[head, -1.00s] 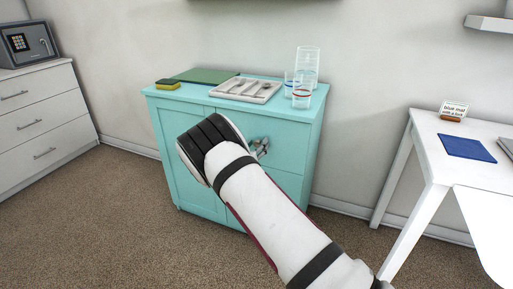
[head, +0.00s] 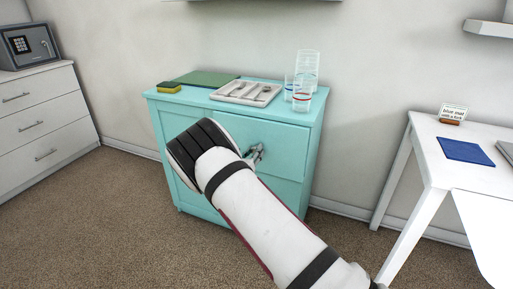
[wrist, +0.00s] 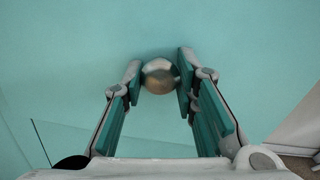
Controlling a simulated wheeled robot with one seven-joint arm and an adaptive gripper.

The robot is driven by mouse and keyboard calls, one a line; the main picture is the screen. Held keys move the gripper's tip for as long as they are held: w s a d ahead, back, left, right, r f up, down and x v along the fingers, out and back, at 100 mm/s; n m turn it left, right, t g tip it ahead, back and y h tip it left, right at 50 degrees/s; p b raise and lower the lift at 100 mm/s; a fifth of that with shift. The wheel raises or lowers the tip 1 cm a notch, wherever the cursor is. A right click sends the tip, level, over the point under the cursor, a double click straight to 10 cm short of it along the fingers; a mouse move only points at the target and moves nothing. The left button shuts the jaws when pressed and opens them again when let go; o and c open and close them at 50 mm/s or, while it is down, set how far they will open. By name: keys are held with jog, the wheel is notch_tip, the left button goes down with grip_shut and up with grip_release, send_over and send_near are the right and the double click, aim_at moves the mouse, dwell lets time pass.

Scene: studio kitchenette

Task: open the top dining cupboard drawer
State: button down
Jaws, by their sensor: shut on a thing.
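The turquoise dining cupboard (head: 182,116) stands against the wall in the head view. Its top drawer (head: 285,138) is at the upper right of the front, and its front looks slightly forward of the cabinet. My gripper (head: 255,155) is at this drawer front, partly hidden behind my wrist. In the wrist view, my gripper (wrist: 159,80) has its two teal-padded fingers on either side of a round metal knob (wrist: 159,77), shut on it. The drawer front (wrist: 230,40) fills most of that view.
On the cupboard top are a sponge (head: 168,86), a green board (head: 205,77), a cutlery tray (head: 222,96) and clear glasses (head: 302,98). A white table (head: 425,150) stands right, a white drawer unit (head: 45,115) left. Carpet (head: 110,225) in front is clear.

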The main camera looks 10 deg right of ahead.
jog(key=p+v, duration=0.7)
jog(key=v, duration=1.5)
jog(key=shift+s+a, duration=0.25)
jog(key=shift+s, duration=0.1)
jog(key=c, duration=1.2)
grip_release()
jog(key=shift+c, duration=0.2)
jog(key=v, duration=1.2)
